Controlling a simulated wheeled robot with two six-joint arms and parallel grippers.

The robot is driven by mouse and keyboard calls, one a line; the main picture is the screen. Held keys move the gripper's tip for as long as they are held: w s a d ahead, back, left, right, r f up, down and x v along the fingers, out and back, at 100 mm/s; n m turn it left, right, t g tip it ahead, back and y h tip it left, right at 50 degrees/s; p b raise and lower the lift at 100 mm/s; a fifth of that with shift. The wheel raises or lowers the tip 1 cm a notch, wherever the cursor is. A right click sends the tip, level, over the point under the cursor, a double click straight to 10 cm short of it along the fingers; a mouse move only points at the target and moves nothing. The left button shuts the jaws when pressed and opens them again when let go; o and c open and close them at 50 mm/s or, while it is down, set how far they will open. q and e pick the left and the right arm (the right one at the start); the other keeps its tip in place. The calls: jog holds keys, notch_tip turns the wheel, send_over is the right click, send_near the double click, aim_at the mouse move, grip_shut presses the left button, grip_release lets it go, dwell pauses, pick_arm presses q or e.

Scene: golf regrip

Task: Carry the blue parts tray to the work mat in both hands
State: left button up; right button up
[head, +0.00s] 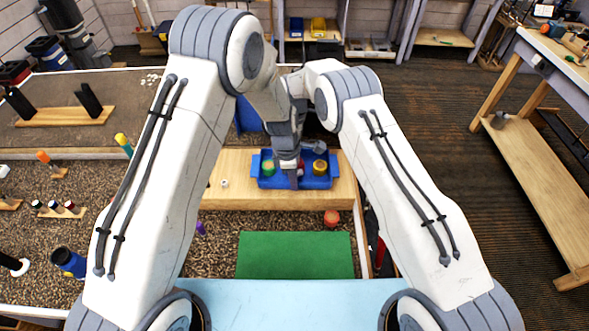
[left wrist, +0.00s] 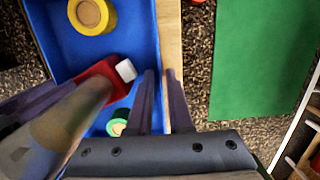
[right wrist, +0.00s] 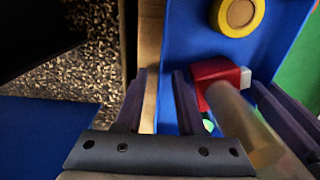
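The blue parts tray (head: 264,183) rests on a wooden surface in the head view. It holds a yellow round part (left wrist: 92,14), a red part (left wrist: 100,75) with a white end and a thick tan shaft, and a green round part (left wrist: 118,124). My left gripper (left wrist: 162,75) is nearly closed, its fingers on either side of the tray's near wall. My right gripper (right wrist: 159,74) is open, its fingers apart across the tray's far wall. In the head view it is largely hidden. The green work mat (head: 295,256) lies bare, nearer me than the tray.
The wooden surface (head: 230,199) is mostly bare around the tray. Small racks and a dark blue cup (head: 70,262) stand at the left. A workbench (head: 560,60) is at the right.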

grip_shut()
dwell(1.4)
